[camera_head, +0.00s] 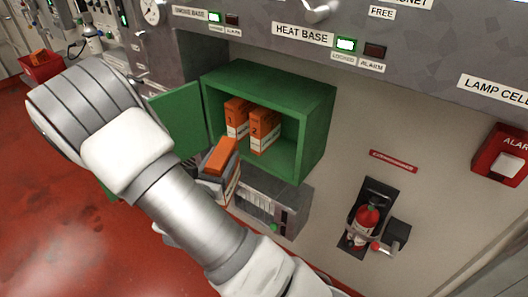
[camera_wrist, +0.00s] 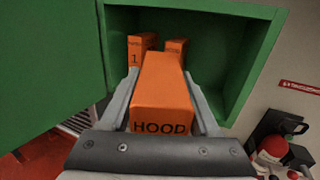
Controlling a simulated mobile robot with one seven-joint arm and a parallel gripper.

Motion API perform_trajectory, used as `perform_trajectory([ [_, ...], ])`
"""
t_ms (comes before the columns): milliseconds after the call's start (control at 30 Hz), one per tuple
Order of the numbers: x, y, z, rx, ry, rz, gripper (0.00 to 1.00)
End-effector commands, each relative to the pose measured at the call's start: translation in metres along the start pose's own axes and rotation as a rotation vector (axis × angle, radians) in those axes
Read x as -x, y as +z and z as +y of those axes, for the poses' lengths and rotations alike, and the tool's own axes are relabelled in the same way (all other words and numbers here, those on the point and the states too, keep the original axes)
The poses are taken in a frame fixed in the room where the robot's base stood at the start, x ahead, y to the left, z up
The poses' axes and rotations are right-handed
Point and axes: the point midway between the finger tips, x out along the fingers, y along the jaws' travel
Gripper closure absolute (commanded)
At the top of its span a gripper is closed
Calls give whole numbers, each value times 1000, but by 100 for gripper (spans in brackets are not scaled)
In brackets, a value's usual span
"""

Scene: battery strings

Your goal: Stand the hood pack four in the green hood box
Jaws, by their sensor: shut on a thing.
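The green hood box (camera_head: 318,135) stands open, with its door (camera_head: 180,118) swung out to the left. Two orange-and-white packs stand upright inside, pack 1 (camera_head: 236,113) at the left and pack 2 (camera_head: 264,127) to its right. My gripper (camera_wrist: 163,92) is shut on another orange pack (camera_wrist: 162,98) with HOOD on its near end. The held pack also shows in the head view (camera_head: 222,156), tilted, in front of the box's opening at the lower left. Its number is not visible. The box also shows in the wrist view (camera_wrist: 248,62), behind the held pack.
The box's door (camera_wrist: 45,75) fills the left of the wrist view. A grey unit (camera_head: 262,205) sits below the box. A fire extinguisher (camera_head: 364,222) hangs on the wall to the right. Inside the box, free room shows right of pack 2.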

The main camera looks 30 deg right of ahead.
Motion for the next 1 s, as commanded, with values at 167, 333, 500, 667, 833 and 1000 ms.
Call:
perform_trajectory([
  [167,-24,14,-46,-6,-210,3,100],
  [333,-33,26,-75,2,-325,16,100],
  [500,-42,32,-88,9,-367,23,100],
  [667,-74,33,-102,11,-372,23,100],
  [833,-115,32,-117,10,-371,22,100],
  [1000,-154,31,-132,10,-370,21,100],
])
